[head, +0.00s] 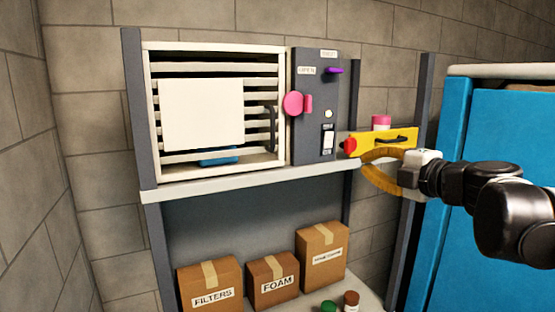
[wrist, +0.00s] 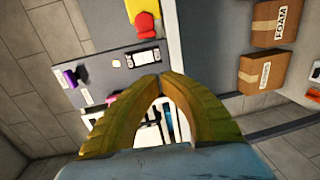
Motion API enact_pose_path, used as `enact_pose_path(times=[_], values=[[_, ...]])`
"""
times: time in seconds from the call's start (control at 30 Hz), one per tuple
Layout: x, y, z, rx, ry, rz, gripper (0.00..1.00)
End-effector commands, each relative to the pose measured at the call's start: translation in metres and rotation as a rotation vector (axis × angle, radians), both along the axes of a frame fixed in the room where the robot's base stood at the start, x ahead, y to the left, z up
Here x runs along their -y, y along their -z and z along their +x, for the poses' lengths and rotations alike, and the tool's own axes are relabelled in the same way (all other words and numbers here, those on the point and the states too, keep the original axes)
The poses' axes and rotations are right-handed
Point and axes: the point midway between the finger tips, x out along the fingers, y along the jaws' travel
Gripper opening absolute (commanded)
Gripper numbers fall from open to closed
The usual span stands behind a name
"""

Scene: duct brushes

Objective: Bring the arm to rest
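My gripper (head: 372,172) is at the right in the head view, in front of the shelf's right end. My dark arm reaches in from the right edge, in front of the blue cabinet (head: 490,210).
A slatted unit (head: 215,57) with a white panel (head: 200,115) stands on the shelf (head: 240,181). Beside it is a grey control panel (head: 314,105) with a pink knob (head: 294,104), purple lever (head: 334,71) and switch (head: 328,138). Boxes (head: 272,281) stand below.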

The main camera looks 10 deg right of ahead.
Motion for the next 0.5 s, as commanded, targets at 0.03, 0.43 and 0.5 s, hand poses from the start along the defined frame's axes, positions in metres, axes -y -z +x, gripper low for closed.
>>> enact_pose_path(times=[0.03, 0.43, 0.5], values=[[0.000, 0.000, 0.000, 0.000, 0.000, 0.000, 0.00], [0.000, 0.019, 0.000, 0.069, 0.086, 0.099, 0.00], [0.004, 0.037, -0.004, 0.115, 0.166, 0.194, 0.00]])
